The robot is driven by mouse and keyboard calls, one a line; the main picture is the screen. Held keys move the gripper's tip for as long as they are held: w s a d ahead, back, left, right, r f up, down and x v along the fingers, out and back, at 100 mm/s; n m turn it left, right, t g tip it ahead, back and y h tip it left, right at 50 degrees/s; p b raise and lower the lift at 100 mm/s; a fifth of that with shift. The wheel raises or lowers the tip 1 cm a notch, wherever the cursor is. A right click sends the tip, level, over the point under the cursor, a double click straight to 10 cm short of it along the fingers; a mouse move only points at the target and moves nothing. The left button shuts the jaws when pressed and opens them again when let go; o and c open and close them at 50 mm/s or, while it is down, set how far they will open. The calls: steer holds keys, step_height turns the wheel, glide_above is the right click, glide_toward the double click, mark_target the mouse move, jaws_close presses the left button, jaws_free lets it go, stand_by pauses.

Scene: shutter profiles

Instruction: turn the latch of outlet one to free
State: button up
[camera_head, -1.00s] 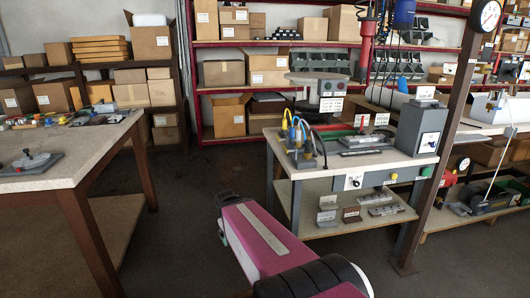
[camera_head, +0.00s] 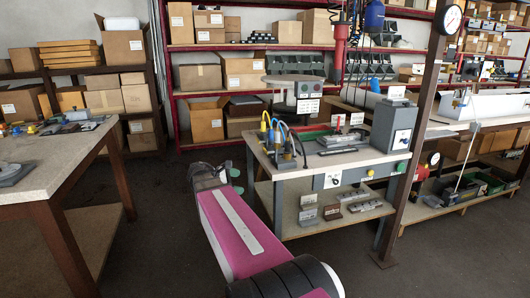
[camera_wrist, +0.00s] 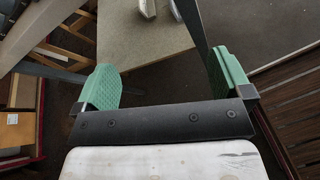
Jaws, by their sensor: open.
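My gripper (camera_wrist: 165,76) is open and empty, with its two green fingers far apart in the wrist view. In the head view the end of my arm is left of the workbench (camera_head: 350,163), apart from it. Yellow and blue hose-like fittings (camera_head: 277,135) stand on the bench's left end. The bench front carries a white plate with a small dark part (camera_head: 332,180), a yellow button (camera_head: 370,172) and a green button (camera_head: 401,167). I cannot tell which part is outlet one or its latch, and the labels are too small to read.
A brown post (camera_head: 417,150) stands at the bench's right corner. A grey box (camera_head: 393,125) stands on the bench, and small blocks lie on its lower shelf (camera_head: 290,225). Another table (camera_head: 60,165) is at the left. Open floor lies between the tables.

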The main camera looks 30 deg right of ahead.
mark_target(265, 151)
steer(key=w+d+r+n+g+h, duration=0.1)
steer(key=d+r+h, duration=0.1)
steer(key=r, duration=0.4)
steer(key=w+d+r+n+g+h, duration=0.2)
steer(key=r, duration=0.3)
steer(key=shift+t+h, duration=0.3)
steer(key=shift+t, duration=0.1)
steer(key=x, duration=1)
steer(key=shift+s+d+r, duration=0.15)
steer(key=shift+s+d, duration=0.15)
steer(key=shift+s, duration=0.1)
steer(key=c, duration=0.9)
